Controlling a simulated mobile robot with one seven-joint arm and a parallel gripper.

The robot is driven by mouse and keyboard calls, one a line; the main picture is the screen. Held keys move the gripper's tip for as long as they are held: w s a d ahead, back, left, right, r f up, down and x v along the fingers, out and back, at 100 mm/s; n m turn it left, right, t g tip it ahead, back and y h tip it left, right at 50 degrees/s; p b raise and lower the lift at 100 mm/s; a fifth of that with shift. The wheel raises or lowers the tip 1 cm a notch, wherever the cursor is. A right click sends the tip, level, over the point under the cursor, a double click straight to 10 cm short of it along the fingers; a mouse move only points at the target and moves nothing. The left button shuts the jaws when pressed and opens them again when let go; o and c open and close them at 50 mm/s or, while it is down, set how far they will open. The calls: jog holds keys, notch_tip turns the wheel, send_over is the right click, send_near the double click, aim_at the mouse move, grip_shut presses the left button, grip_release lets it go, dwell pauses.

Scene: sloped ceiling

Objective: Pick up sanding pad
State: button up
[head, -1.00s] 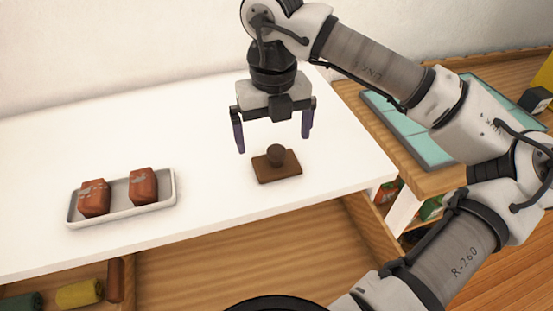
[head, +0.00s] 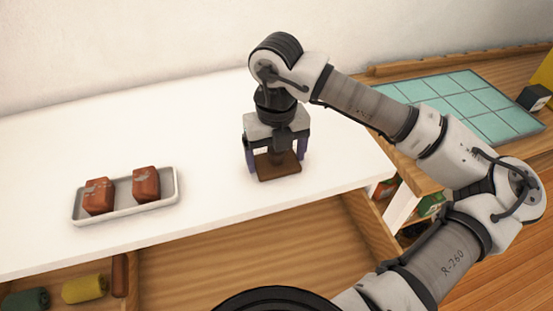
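The sanding pad (head: 279,173) is a brown rectangular block with a round knob, lying flat on the white table near its right front part. My gripper (head: 277,166) is lowered over it, pointing down. Its two purple fingers stand apart, one on the left and one on the right of the pad. The gripper body hides the knob and the back of the pad. I cannot tell whether the fingers touch the pad.
A white tray (head: 126,213) with two reddish-brown blocks stands to the left on the white table (head: 200,130). An open wooden drawer (head: 235,248) lies below the front edge. Rolled cloths lie at the lower left. A teal tiled panel (head: 460,107) is at the right.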

jog(key=c, duration=0.5)
notch_tip(320, 180, up, 20)
jog(key=b, duration=0.1)
jog(key=shift+b, duration=0.3)
